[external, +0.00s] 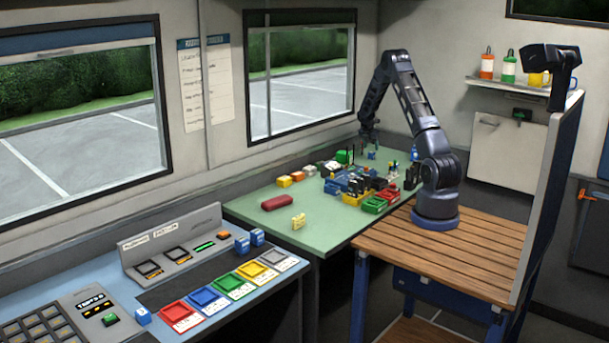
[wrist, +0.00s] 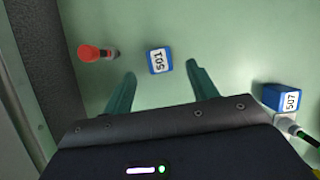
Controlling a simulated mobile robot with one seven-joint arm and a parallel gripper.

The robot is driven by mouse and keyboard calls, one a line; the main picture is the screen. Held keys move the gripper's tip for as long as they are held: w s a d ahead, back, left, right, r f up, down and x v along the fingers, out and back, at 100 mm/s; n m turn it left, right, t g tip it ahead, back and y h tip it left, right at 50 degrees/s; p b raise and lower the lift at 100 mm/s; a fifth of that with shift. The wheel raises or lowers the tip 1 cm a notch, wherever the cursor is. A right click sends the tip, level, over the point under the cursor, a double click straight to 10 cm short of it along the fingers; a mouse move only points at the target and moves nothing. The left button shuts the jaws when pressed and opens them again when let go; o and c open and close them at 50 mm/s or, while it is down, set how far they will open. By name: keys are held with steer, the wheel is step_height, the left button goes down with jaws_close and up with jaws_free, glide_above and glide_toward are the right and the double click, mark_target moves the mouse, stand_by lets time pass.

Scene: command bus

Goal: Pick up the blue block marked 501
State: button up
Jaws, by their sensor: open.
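The blue block marked 501 (wrist: 159,61) lies on the green table top in the wrist view, its white label facing up. My gripper (wrist: 161,71) is open above the table. Its two green fingers are spread to the left and right, with the block just beyond their tips and roughly centred between them. Nothing is held. In the external view my gripper (external: 368,137) hangs at the far end of the green table. The label is too small to read there.
A second blue block, marked 507 (wrist: 285,98), lies to the right in the wrist view. A red-topped piece (wrist: 92,53) stands to the left, near a dark wall edge (wrist: 45,50). Many small items crowd the green table (external: 290,240); its front left part is mostly clear.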

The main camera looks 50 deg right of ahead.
mark_target(372, 152)
steer(key=shift+x, duration=3.1)
steer(key=c, duration=1.1)
steer(key=shift+o, duration=0.2)
